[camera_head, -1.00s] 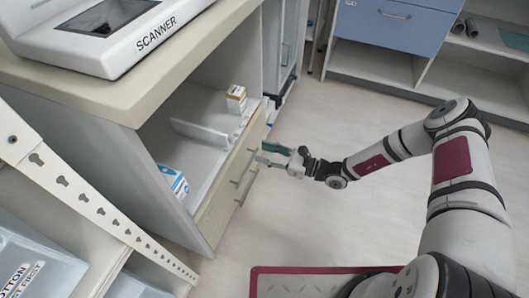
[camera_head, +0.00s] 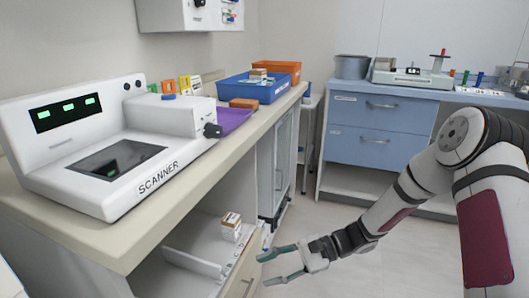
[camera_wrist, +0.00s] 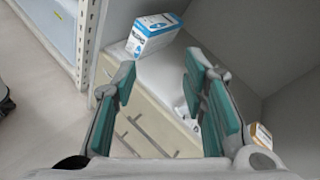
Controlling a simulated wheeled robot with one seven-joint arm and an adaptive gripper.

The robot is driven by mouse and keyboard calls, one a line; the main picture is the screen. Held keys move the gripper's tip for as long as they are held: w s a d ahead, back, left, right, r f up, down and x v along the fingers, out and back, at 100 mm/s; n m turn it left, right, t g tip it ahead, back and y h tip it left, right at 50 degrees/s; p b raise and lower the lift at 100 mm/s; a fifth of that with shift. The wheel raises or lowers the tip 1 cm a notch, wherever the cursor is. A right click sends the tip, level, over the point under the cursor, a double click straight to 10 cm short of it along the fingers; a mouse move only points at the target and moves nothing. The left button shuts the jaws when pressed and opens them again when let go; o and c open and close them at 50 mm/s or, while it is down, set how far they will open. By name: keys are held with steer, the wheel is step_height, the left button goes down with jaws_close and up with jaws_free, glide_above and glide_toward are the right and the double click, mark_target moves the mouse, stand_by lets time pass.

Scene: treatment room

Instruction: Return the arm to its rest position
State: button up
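My gripper (camera_head: 280,266) is open and empty, with its two green-padded fingers apart. In the head view it is at the lower middle, just right of the open drawer (camera_head: 240,284) under the counter. My arm reaches to it from the right side. In the wrist view the fingers (camera_wrist: 160,95) point toward the drawer, with nothing between their pads. A blue and white box (camera_wrist: 153,33) shows beyond the fingertips there. A small orange and white box (camera_head: 231,227) stands in the drawer's far end; its edge shows at right in the wrist view (camera_wrist: 262,134).
A scanner (camera_head: 100,150) stands on the beige counter (camera_head: 150,226), with a purple tray (camera_head: 232,121), a blue bin (camera_head: 250,92) and an orange bin (camera_head: 290,70) behind it. Blue drawers (camera_head: 372,130) stand at the back. The floor (camera_head: 335,215) between is clear.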

steer(key=s+d+r+n+h, duration=0.5)
steer(key=s+d+r+h, duration=0.1)
steer(key=s+r, duration=0.55)
steer(key=s+d+r+n+h, duration=0.5)
steer(key=s+r+h, duration=0.1)
steer(key=s+r, duration=0.55)
steer(key=s+d+t+h, duration=0.3)
steer(key=s+d, duration=0.3)
steer(key=s, duration=0.3)
step_height(320, 180, up, 31)
steer(key=t+p, duration=0.3)
steer(key=p, duration=2.6)
steer(key=shift+d+r+n+t, duration=0.15)
steer(key=shift+d+n+t, duration=0.15)
steer(key=shift+n, duration=0.1)
